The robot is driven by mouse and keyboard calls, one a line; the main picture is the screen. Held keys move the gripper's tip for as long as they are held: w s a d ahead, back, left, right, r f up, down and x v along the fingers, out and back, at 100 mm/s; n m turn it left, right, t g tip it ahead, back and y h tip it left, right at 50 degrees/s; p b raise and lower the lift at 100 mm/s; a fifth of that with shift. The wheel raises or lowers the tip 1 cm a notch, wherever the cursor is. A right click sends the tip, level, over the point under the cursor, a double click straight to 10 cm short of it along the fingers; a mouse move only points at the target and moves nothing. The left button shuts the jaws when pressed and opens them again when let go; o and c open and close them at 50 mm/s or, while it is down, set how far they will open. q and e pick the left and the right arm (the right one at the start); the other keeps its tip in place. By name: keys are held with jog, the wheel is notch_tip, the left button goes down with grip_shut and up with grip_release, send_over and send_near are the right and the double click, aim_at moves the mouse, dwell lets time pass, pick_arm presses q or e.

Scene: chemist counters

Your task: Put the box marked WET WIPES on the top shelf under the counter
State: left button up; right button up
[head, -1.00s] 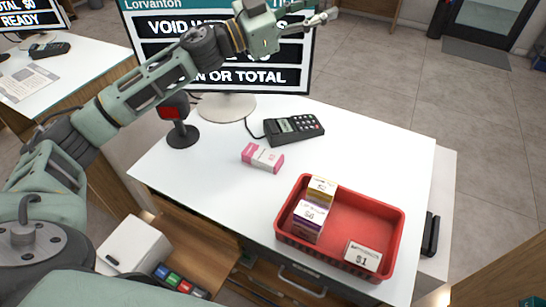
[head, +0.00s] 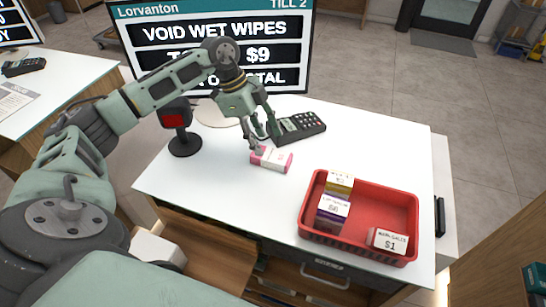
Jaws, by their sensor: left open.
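A small pink and white box (head: 274,161) lies on the white counter (head: 220,185); I cannot read any marking on it. My left gripper (head: 262,142) is open and points down just above and behind this box, its fingers close to the left end. I cannot tell if they touch it. A red tray (head: 362,253) holds a yellow-topped box (head: 339,183), a purple and white box (head: 332,210) and a white box priced $1 (head: 389,241). Below the counter's front edge a wooden shelf (head: 205,245) shows in part. My right gripper is out of view.
The till screen (head: 150,32) reads VOID WET WIPES and stands behind my left arm. A card terminal (head: 298,126) is just behind the pink and white box. A dark scanner on a stand (head: 184,145) is to its left. The counter's front middle is clear.

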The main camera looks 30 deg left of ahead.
aim_at(269, 155)
pick_arm(q)
jog(key=p+x, duration=0.2)
jog(key=x, duration=0.2)
jog(key=shift+w+f, duration=0.15)
jog(key=shift+f, duration=0.1)
jog(key=shift+w+d+f, duration=0.1)
jog(key=shift+d+f, duration=0.1)
jog(key=shift+f, duration=0.25)
jog(key=shift+f, duration=0.2)
jog(key=shift+f, duration=0.1)
jog(key=c, duration=1)
jog(key=shift+c, duration=0.2)
